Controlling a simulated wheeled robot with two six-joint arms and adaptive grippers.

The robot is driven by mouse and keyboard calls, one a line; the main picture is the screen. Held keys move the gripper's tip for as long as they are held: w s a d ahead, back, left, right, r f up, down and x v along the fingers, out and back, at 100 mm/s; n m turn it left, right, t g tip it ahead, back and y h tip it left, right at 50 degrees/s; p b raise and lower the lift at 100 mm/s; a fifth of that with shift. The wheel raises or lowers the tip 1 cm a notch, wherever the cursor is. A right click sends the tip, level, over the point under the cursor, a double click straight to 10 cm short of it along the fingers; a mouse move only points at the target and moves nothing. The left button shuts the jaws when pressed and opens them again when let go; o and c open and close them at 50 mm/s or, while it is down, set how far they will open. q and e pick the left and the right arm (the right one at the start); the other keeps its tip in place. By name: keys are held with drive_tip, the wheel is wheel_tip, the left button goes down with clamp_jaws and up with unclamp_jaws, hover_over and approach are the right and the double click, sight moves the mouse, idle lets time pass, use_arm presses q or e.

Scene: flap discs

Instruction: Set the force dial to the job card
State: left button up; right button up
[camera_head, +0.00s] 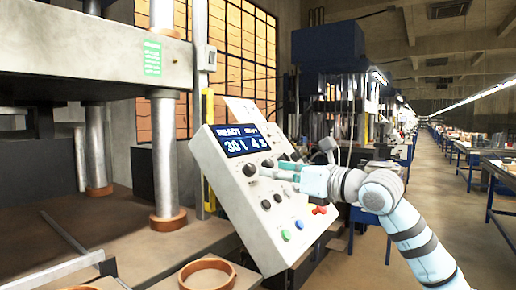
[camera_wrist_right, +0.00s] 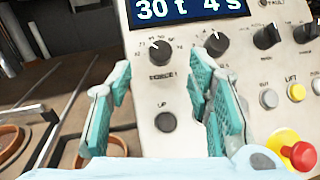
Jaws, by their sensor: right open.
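The tilted grey control panel (camera_head: 235,200) has a blue display (camera_head: 241,140) reading READY and "30 t 4 s"; the display also shows in the right wrist view (camera_wrist_right: 185,8). Below it sits a black dial under "30 t" (camera_head: 249,169), seen in the right wrist view (camera_wrist_right: 160,53) with scale marks too small to read. A second dial (camera_wrist_right: 216,44) is to its right, under "4 s". A pale card (camera_head: 245,111) stands at the panel's top; its text is illegible. My right gripper (camera_head: 272,171) is open before the panel; its teal fingers (camera_wrist_right: 163,72) straddle the left dial in the picture, contact unclear.
A black UP knob (camera_wrist_right: 165,121) is below the dials. More knobs (camera_wrist_right: 267,36), a LIFT button (camera_wrist_right: 295,91) and a red stop button (camera_wrist_right: 300,154) are at the right. The press column (camera_head: 166,150) stands left, with brown rings (camera_head: 207,268) below.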

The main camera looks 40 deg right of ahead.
sight(252, 167)
drive_tip(key=w, duration=0.2)
drive_tip(key=w+p, duration=0.1)
drive_tip(key=w, duration=0.3)
drive_tip(key=shift+w+a+p, duration=0.1)
drive_tip(key=shift+a+p, duration=0.25)
drive_tip(key=shift+p, duration=0.05)
drive_tip(key=shift+w, duration=0.15)
use_arm(q)
drive_tip(key=r, duration=0.1)
drive_tip(key=w+r, duration=0.1)
drive_tip(key=r, duration=0.1)
drive_tip(key=shift+w+a+r, duration=0.15)
drive_tip(key=shift+w+r, duration=0.05)
drive_tip(key=shift+r, duration=0.05)
use_arm(e)
clamp_jaws()
use_arm(q)
drive_tip(key=shift+s, duration=0.15)
drive_tip(key=shift+r, duration=0.15)
use_arm(e)
drive_tip(key=shift+m, duration=0.3)
